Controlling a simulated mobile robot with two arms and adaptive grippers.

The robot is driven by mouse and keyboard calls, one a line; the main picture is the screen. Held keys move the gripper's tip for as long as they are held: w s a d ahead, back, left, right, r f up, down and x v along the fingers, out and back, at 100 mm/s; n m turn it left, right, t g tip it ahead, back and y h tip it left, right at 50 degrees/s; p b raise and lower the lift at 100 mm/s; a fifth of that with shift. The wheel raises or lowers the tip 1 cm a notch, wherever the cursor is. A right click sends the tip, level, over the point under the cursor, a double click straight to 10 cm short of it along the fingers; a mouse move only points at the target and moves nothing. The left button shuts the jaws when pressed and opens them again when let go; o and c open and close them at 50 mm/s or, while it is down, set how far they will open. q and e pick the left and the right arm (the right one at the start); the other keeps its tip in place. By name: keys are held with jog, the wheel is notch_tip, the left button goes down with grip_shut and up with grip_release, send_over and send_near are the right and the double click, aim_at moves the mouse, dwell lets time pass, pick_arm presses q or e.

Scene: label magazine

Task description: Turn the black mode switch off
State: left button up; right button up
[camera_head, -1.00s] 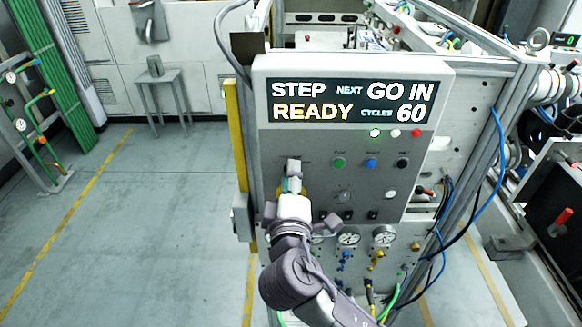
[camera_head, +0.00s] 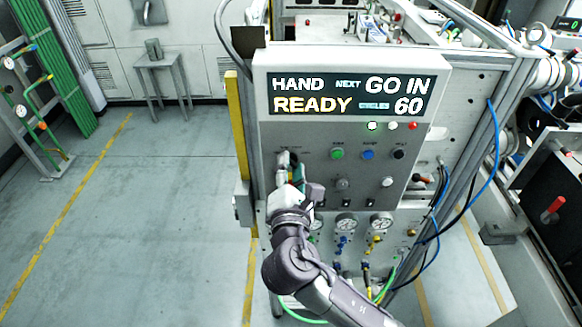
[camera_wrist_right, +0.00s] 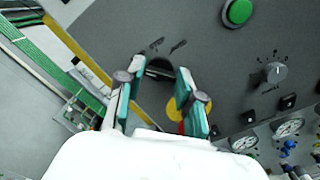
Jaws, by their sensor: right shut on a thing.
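The black mode switch (camera_wrist_right: 159,66) is on the grey control panel (camera_head: 320,185). In the right wrist view it sits between the fingertips, with small labels around it. In the head view it is hidden by my gripper. My right gripper (camera_head: 288,163) is at the panel's left side, and its teal-padded fingers (camera_wrist_right: 160,72) are shut on the switch. The display (camera_head: 347,95) reads HAND, NEXT GO IN, READY and 60. My left gripper is not in view.
Green (camera_head: 337,153), blue (camera_head: 368,154) and black (camera_head: 398,153) buttons sit right of the gripper. A yellow disc (camera_wrist_right: 177,112) is partly hidden behind a finger. A grey knob (camera_wrist_right: 275,72) and pressure gauges (camera_head: 346,222) are lower right. Open floor lies left.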

jog(key=n, duration=0.5)
jog(key=shift+f, duration=0.1)
jog(key=shift+n, duration=0.3)
dwell(0.4)
jog(key=o, duration=1.2)
jog(key=shift+c, duration=0.2)
jog(key=s, duration=1.2)
